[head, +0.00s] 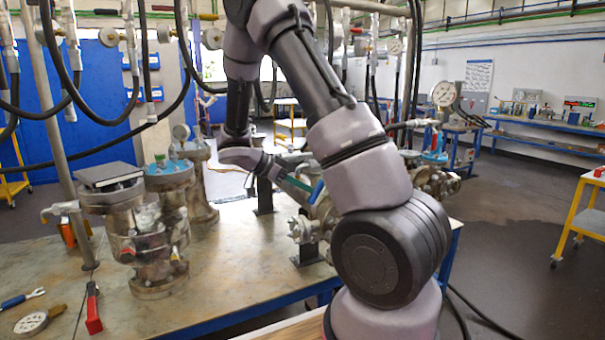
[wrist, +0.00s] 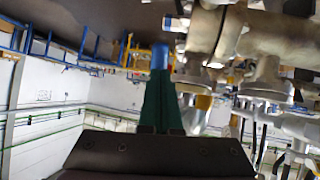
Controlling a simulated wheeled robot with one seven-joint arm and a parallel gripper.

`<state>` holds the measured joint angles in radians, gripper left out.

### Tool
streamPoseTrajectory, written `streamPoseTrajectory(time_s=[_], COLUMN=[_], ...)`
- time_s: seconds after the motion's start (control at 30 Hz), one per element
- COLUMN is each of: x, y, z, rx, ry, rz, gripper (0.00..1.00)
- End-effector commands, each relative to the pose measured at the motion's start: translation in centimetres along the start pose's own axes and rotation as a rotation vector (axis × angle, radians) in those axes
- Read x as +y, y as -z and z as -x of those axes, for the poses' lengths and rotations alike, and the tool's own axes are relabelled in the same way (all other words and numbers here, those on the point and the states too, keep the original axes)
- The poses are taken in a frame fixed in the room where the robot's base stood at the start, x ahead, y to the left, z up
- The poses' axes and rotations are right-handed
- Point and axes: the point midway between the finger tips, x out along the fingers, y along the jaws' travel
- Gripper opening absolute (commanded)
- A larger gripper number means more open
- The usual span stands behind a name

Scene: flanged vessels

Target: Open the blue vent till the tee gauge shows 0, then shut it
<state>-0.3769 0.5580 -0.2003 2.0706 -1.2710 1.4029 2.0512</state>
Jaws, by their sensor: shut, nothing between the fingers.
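My gripper (head: 304,186) reaches in among the metal pipework with its green fingers together and empty. In the wrist view the shut green fingers (wrist: 160,95) point up the picture. A blue lever-like piece (head: 317,191), probably the blue vent handle, is right at the fingertips. It also shows in the wrist view (wrist: 160,57) at the finger ends; whether they touch I cannot tell. A round white-faced gauge (head: 443,93) stands above the pipework at right, and a smaller gauge (head: 181,132) stands at left. Which is the tee gauge is unclear, and neither reading is legible.
Flanged vessels (head: 158,240) stand on the left of the workbench (head: 232,268). A red-handled tool (head: 93,308) and a loose gauge (head: 31,323) lie at its front left. Hoses hang overhead. Open floor (head: 510,230) lies to the right.

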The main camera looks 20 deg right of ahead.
Motion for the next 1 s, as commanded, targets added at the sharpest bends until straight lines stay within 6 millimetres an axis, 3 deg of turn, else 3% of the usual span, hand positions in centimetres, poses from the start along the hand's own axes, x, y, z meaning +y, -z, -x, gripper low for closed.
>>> streamPoseTrajectory(time_s=[0.6, 1.0], x=[-0.8, -1.0], y=[-1.1, -1.0], z=[-4.3, -5.3], rx=[0.494, 0.480], ry=[-0.001, -0.002], rz=[-0.095, -0.095], gripper=[0.00, 0.00])
